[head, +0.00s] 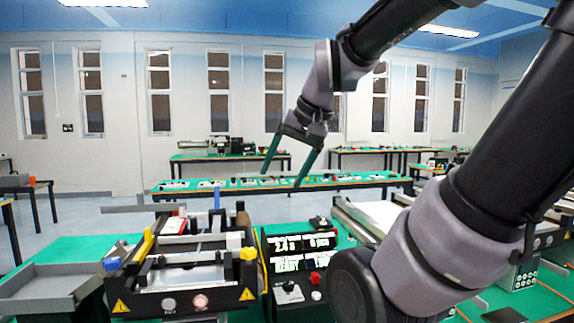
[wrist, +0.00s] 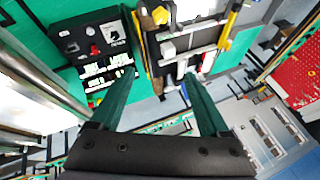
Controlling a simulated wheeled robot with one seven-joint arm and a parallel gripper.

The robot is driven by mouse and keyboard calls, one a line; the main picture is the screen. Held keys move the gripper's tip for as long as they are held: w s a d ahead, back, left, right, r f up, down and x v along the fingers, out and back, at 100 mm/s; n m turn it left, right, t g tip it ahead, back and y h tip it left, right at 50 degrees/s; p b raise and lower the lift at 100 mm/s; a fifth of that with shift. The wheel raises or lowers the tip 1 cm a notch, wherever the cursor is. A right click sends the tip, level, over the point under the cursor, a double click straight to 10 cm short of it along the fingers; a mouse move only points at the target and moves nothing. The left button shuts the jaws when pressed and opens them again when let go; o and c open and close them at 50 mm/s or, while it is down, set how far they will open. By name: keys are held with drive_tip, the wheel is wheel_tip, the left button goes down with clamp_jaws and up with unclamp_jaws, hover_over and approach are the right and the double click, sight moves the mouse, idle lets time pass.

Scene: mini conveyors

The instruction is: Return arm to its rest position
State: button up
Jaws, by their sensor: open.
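My gripper (head: 287,166) is held in the air above the bench, in the upper middle of the head view. Its two green fingers point down and stand apart, with nothing between them. In the wrist view the gripper (wrist: 160,80) also shows open and empty, with the conveyor below and between its fingers. My arm comes in from the right side of the head view and arches over to the gripper. The gripper touches nothing that I can see.
A mini conveyor (head: 190,277) with yellow parts stands on the green bench, beside a control box (head: 290,292) with a lit display (head: 302,251). A grey tray (head: 45,290) is at left. More green benches (head: 250,187) stand behind. The air around the gripper is clear.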

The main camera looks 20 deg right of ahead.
drive_tip(key=shift+s+d+r+n+t, duration=0.1)
drive_tip(key=shift+s+r+n+t, duration=0.4)
drive_tip(key=shift+r+t, duration=0.1)
idle(1.9)
